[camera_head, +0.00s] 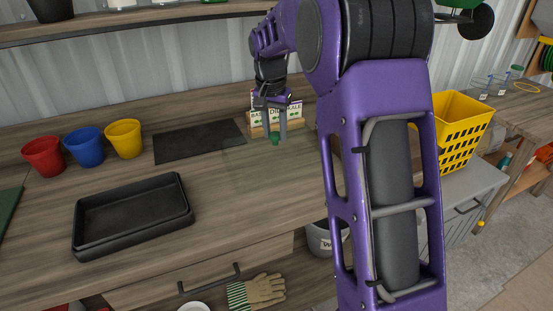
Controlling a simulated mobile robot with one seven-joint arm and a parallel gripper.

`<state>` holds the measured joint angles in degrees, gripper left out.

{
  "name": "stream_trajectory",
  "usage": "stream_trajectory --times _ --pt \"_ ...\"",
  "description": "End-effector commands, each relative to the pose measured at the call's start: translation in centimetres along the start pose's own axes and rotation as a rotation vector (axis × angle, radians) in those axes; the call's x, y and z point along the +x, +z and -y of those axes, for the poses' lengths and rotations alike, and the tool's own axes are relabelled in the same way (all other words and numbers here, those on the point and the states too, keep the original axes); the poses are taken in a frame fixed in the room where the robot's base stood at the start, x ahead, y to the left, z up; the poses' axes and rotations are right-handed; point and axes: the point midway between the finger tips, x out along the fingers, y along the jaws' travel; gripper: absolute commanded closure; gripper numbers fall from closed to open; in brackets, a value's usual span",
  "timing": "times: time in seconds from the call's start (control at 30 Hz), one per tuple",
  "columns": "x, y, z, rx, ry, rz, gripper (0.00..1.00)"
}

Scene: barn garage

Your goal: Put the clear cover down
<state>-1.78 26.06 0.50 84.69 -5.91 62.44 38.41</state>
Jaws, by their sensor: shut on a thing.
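The clear cover (250,165) shows as a faint, greenish see-through shape below my gripper, over the right part of the wooden worktop. My gripper (279,135) points down at the knob and is shut on the cover there. The cover's edges are very faint, so I cannot tell whether it touches the worktop or hangs just above it.
A dark mat (198,140) lies left of the cover. A black tray (132,213) sits at the front left. Red (44,156), blue (84,147) and yellow (124,138) pots stand at the left. A box of seed packets (262,118) stands behind my gripper.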

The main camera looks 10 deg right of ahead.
Motion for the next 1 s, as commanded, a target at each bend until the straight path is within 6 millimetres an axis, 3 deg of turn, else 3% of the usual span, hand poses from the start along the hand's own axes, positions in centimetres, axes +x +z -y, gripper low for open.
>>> stream_trajectory --times 0.4,0.87,0.9,1.0 --pt "5.5 0.9 0.0 -0.001 0.001 0.001 1.0" --pt "6.3 1.0 0.0 0.0 0.0 0.0 1.0" --pt "6.2 0.9 0.0 0.0 0.0 0.0 0.53" --pt "6.1 0.9 0.0 0.0 0.0 0.0 0.34"
